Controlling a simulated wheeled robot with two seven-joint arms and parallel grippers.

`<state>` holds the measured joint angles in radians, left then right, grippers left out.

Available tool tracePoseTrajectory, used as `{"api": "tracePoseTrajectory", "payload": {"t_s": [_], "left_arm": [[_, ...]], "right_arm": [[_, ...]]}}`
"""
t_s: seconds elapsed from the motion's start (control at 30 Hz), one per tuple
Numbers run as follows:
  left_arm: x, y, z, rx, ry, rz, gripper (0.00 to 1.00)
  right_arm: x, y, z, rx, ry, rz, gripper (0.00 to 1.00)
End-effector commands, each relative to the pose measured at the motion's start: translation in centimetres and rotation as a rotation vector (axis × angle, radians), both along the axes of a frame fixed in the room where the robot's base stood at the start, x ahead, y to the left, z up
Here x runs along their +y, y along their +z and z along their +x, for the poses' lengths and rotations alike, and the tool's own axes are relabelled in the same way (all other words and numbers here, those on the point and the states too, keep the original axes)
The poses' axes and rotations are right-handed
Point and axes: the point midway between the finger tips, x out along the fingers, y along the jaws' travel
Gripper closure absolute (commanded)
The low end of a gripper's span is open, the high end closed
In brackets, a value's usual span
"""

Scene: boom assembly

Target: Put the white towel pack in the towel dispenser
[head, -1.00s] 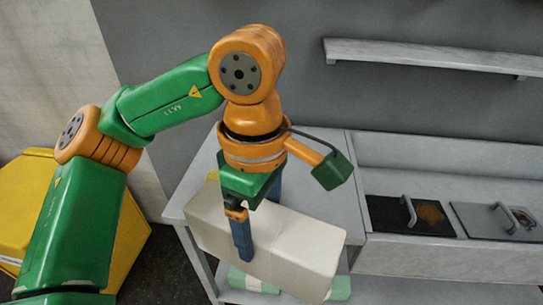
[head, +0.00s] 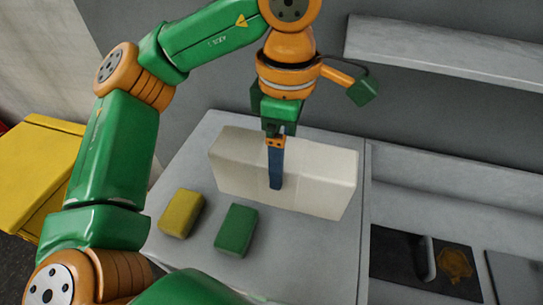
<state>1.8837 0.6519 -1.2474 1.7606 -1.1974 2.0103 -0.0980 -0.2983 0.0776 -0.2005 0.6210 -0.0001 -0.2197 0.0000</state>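The white towel pack (head: 320,180) is a long pale block in the middle of the head view, over the back part of the grey table. My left gripper (head: 276,172) comes down on it from above, with one blue finger against its front face. The other finger is hidden behind the pack. The gripper is shut on the pack near its middle. I cannot tell whether the pack's underside touches the table. I cannot make out a towel dispenser in this view. My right gripper is out of view.
A yellow sponge (head: 181,213) and a green sponge (head: 237,230) lie on the grey table (head: 310,255) in front of the pack. A counter with dark inset lids (head: 400,258) is at the right. A shelf (head: 450,50) is on the wall. A yellow bin (head: 38,170) stands at left.

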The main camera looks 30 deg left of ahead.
Motion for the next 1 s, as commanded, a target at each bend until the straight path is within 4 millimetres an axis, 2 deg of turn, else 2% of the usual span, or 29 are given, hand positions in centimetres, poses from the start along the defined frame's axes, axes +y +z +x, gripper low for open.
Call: {"api": "tracePoseTrajectory", "payload": {"t_s": [0.1, 0.2, 0.3, 0.43, 0.63, 0.93, 0.97, 1.0], "left_arm": [[2.7, -1.5, 2.8, 0.008, 0.008, -0.002, 0.92], [3.9, -4.6, 4.4, 0.007, 0.003, -0.003, 0.92], [4.9, -6.1, 5.4, 0.004, 0.002, 0.000, 0.92], [5.7, -7.2, 6.4, 0.004, 0.002, 0.000, 0.92], [5.8, -10.3, 6.5, 0.001, -0.002, 0.001, 0.92], [5.8, -11.0, 6.5, -0.002, -0.002, 0.000, 0.92], [5.8, -11.0, 6.5, -0.001, -0.002, -0.001, 0.10], [5.8, -10.9, 6.5, -0.001, -0.002, -0.001, 0.00]], "right_arm": [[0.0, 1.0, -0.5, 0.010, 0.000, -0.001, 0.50], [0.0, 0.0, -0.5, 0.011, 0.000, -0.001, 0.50], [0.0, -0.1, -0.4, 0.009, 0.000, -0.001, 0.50], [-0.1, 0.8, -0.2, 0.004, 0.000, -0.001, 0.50], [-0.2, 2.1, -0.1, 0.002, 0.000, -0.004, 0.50], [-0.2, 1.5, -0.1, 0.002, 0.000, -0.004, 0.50], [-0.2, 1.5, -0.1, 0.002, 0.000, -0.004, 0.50], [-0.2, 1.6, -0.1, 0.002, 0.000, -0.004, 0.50]]}}
